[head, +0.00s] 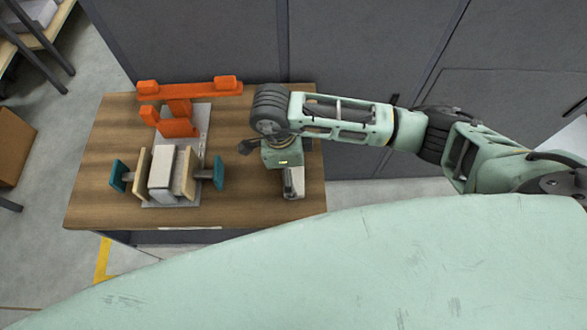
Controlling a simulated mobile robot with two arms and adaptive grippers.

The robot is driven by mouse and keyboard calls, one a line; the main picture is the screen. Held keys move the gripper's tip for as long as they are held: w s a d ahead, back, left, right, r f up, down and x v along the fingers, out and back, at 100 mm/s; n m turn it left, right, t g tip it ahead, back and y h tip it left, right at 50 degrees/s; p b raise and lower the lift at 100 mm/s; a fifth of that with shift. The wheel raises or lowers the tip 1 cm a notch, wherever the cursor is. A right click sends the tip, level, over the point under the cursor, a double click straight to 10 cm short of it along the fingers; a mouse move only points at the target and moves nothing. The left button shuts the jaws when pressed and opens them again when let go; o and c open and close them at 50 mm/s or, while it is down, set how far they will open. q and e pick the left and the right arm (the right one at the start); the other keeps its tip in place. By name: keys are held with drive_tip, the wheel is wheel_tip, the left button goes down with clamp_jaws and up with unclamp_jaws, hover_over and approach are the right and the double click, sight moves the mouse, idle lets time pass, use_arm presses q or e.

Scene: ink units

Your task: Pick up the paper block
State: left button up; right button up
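A white block (162,172), which looks like the paper block, stands between two pale wooden plates (185,172) of a clamp-like fixture on the wooden table (95,205). Teal end pieces (219,173) sit at the fixture's outer sides. My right gripper (293,186) points down over the right part of the table, to the right of the fixture and apart from the block. It is seen from above, its fingers are mostly hidden under the wrist, and I cannot tell whether it is open or holds anything. My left gripper is out of view.
An orange bracket (178,117) with a crossbar rises behind the block on a grey base plate (204,118). Dark grey panels (350,50) stand behind the table. The table is bare left of the fixture. A brown box (14,145) lies at the far left.

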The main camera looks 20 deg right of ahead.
sight(296, 173)
drive_tip(key=shift+s+f, duration=0.15)
drive_tip(key=shift+f, duration=0.15)
drive_tip(key=shift+c, duration=0.4)
drive_tip(key=c, duration=1.3)
drive_tip(key=shift+o, duration=0.2)
drive_tip(key=shift+r+b, duration=0.35)
drive_tip(key=shift+r, duration=0.2)
wheel_tip(296, 173, up, 3)
drive_tip(key=shift+f+b, duration=0.1)
drive_tip(key=shift+b, duration=0.7)
drive_tip(key=s+d+r+b, duration=0.2)
drive_tip(key=s+d+r, duration=0.5)
drive_tip(key=s+d, duration=0.1)
drive_tip(key=shift+s+b, duration=0.15)
drive_tip(key=shift+b, duration=0.15)
